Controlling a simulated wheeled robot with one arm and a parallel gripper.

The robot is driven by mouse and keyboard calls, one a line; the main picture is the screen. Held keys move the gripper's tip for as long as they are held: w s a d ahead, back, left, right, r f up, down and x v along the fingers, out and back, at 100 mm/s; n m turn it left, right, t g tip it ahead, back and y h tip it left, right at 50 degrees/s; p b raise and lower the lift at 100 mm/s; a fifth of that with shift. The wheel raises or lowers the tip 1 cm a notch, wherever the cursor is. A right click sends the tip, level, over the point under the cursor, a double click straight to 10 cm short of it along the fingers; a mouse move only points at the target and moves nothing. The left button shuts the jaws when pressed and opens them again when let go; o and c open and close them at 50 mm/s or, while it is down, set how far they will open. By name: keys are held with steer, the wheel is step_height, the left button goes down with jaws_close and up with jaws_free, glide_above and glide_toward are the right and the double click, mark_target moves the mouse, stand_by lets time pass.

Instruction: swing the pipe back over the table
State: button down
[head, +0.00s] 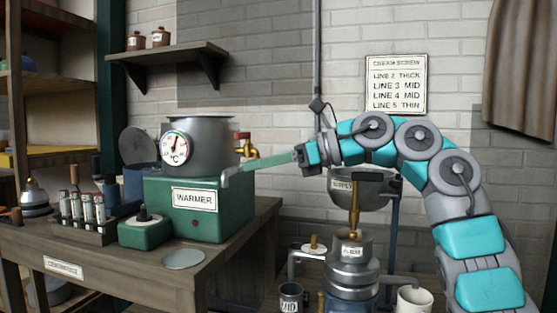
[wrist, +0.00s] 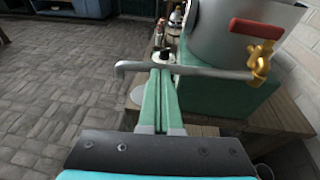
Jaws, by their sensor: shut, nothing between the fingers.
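The pipe (wrist: 205,70) is a thin grey tube with a bent-down free end. In the wrist view it runs left from a brass tap (wrist: 262,62) with a red handle, and its free end shows against the floor. In the head view its bent end (head: 226,178) shows in front of the green warmer (head: 223,215). My gripper (head: 243,167) reaches left to the pipe with its long green fingers shut together and empty. In the wrist view the fingertips (wrist: 160,72) meet the pipe partway along; I cannot tell whether they touch it.
A grey pot (head: 205,155) with a dial stands on the warmer. The wooden table (head: 150,262) also holds a rack of vials (head: 82,208) and a flat disc (head: 184,259). A supply bowl (head: 345,190) and a metal churn (head: 353,275) stand under my arm.

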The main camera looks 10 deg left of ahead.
mark_target(237, 168)
steer(key=shift+a+f, duration=0.1)
steer(key=shift+a, duration=0.3)
steer(key=shift+s+a+f+m+t+b, duration=0.25)
steer(key=shift+a+m+t+b, duration=0.2)
steer(key=shift+b, duration=0.8)
steer(key=a+m+t+b, duration=0.1)
steer(key=a+t+b, duration=0.1)
steer(key=b, duration=0.1)
steer(key=shift+s, duration=0.1)
steer(key=shift+w+a+r+m+t+h+b, duration=0.15)
steer(key=shift+a+m+t+h, duration=0.2)
steer(key=shift+a+m+t, duration=0.45)
steer(key=shift+w+a+r+m+t+h+b, duration=0.15)
steer(key=shift+a+m+t+h, duration=0.15)
steer(key=shift+a+m+t, duration=0.5)
steer(key=shift+w+a+m+t+h+b, duration=0.15)
steer(key=shift+a+m+t+h, duration=0.3)
steer(key=shift+a+t, duration=0.55)
steer(key=shift+s+a, duration=0.15)
steer(key=shift+a, duration=0.05)
